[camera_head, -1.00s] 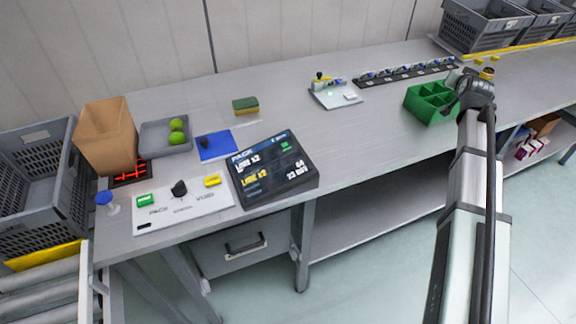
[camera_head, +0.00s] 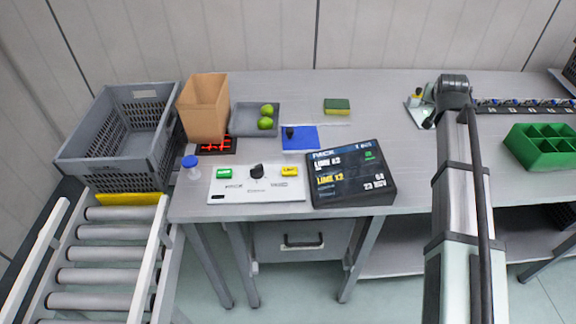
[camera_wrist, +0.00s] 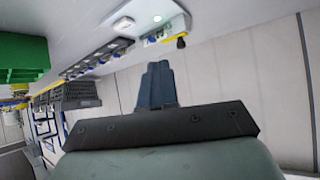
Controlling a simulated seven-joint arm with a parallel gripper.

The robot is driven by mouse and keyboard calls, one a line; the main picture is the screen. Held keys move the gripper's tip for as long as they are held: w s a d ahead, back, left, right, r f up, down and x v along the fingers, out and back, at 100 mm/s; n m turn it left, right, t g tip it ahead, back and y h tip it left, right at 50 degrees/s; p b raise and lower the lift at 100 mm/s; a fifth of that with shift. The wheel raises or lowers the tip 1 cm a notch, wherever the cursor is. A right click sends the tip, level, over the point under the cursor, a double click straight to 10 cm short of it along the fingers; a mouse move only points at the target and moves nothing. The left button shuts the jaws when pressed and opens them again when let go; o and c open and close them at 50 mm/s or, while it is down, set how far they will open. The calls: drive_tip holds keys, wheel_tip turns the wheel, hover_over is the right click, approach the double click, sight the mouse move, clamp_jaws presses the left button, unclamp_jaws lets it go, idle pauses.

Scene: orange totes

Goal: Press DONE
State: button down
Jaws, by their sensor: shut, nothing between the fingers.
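A white control panel (camera_head: 256,193) lies at the front left of the grey bench. It carries a green button (camera_head: 224,174), a black knob (camera_head: 257,171) and a yellow button (camera_head: 289,171). The button lettering is too small to read surely; no DONE label is legible. A dark display (camera_head: 350,178) beside the panel shows PACK and lime lines, with a small green patch. My gripper (camera_wrist: 157,80) is shut and empty in the wrist view. In the head view my arm's end is above the bench's back right, well away from the panel; the fingertips are hidden there.
A paper bag (camera_head: 204,108), a grey tray (camera_head: 246,131) with two limes (camera_head: 266,116), a blue mat (camera_head: 300,138) and a blue-capped stamp-like thing (camera_head: 190,166) surround the panel. A green divided bin (camera_head: 541,147) stands right. Bare bench lies between display and bin.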

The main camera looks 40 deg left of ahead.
drive_tip(key=s+a+f+n+g, duration=0.1)
drive_tip(key=s+a+f+n, duration=0.1)
drive_tip(key=s+a, duration=1.1)
drive_tip(key=n+h, duration=0.3)
drive_tip(key=h, duration=0.1)
hover_over(221, 174)
drive_tip(key=shift+a, duration=0.1)
drive_tip(key=shift+f, duration=0.1)
drive_tip(key=shift+f, duration=4.25)
drive_tip(key=shift+f, duration=0.15)
drive_tip(key=shift+f, duration=0.3)
